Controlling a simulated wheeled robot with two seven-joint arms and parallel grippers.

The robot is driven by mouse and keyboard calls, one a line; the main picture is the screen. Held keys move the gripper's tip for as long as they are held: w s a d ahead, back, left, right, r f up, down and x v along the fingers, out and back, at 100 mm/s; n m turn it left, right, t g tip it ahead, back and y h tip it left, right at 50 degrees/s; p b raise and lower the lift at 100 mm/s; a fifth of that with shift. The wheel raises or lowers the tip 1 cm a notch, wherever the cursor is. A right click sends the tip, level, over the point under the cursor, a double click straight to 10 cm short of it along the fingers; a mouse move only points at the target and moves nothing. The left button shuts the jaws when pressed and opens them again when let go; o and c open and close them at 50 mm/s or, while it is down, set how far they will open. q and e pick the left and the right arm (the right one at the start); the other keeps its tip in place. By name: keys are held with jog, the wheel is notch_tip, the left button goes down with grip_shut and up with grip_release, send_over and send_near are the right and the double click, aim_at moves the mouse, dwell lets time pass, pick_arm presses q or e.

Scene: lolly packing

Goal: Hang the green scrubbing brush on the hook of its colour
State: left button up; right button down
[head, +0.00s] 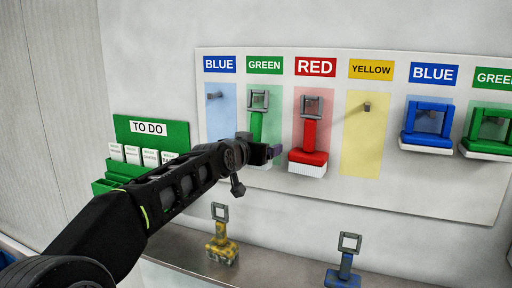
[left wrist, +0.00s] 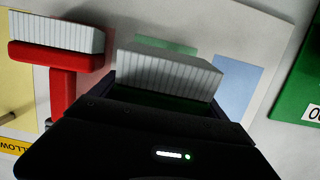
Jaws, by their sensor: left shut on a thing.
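The green scrubbing brush (head: 256,126) is upright in front of the green panel under the first GREEN label (head: 264,65), its grey loop at the top. The loop is at about the height of the neighbouring hooks; I cannot tell whether the green hook passes through it. My left gripper (head: 262,153) is shut on the brush's lower part and hides much of its head. In the left wrist view, the white bristles (left wrist: 170,70) stick out beyond my gripper, with dark green between its fingers. My right gripper is not in view.
A red brush (head: 309,142) hangs close to the right of my left gripper. The blue hook (head: 213,96) and yellow hook (head: 366,106) are empty. Yellow (head: 221,248) and blue (head: 344,270) brushes stand on the counter below.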

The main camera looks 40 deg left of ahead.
pick_arm(q)
jog(key=shift+w+a+f, duration=0.1)
jog(key=shift+w+f, duration=0.1)
jog(key=shift+w, duration=0.05)
dwell(0.6)
jog(key=o, duration=1.4)
jog(key=shift+c, duration=0.2)
jog(key=shift+s+b, duration=0.1)
jog(key=shift+b, duration=0.2)
jog(key=b+v, duration=0.2)
jog(key=v, duration=0.5)
jog(key=shift+s+b, duration=0.3)
jog(key=shift+b, duration=0.05)
